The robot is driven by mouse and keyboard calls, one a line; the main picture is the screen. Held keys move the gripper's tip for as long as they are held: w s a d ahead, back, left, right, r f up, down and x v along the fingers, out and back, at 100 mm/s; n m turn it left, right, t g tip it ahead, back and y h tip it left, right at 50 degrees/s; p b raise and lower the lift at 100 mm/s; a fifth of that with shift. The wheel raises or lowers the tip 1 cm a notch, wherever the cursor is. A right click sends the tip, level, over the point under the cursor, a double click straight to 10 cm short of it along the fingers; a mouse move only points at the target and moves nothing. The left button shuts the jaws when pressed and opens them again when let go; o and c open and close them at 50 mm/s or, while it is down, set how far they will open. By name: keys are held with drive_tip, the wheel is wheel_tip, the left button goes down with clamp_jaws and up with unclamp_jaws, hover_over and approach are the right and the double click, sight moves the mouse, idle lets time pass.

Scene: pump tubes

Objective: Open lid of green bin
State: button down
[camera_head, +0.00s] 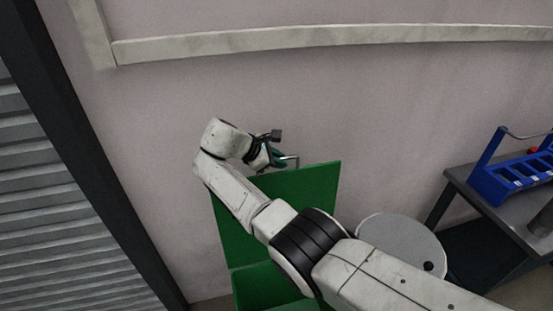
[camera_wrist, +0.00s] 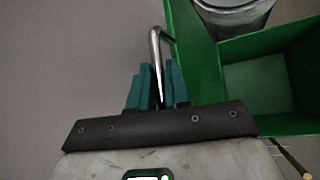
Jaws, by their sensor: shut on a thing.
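The green bin (camera_head: 265,283) stands against the wall, partly hidden behind my arm. Its green lid (camera_head: 312,190) is swung up and stands steeply above the bin's back. The wrist view shows the lid (camera_wrist: 193,45) edge-on beside the bin's open inside (camera_wrist: 258,85). A bent metal handle (camera_wrist: 154,42) sticks out from the lid; it also shows in the head view (camera_head: 291,158). My gripper (camera_wrist: 157,82) has its teal fingers shut on the handle. In the head view my gripper (camera_head: 277,157) is at the lid's upper edge.
A grey round-topped can (camera_head: 400,242) stands to the right of the bin. Further right, a dark table (camera_head: 480,190) carries a blue rack (camera_head: 512,172). A slatted shutter (camera_head: 60,200) is at left. The wall is close behind the lid.

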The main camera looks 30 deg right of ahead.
drive_tip(key=shift+w+r, duration=0.15)
drive_tip(key=shift+w, duration=0.15)
drive_tip(key=c, duration=1.2)
unclamp_jaws()
drive_tip(key=shift+w+d, duration=0.1)
drive_tip(key=shift+w, duration=0.05)
drive_tip(key=b+v, duration=0.1)
drive_tip(key=v, duration=0.9)
drive_tip(key=shift+a+r, duration=0.1)
drive_tip(key=shift+a, duration=0.2)
drive_tip(key=shift+a, duration=0.1)
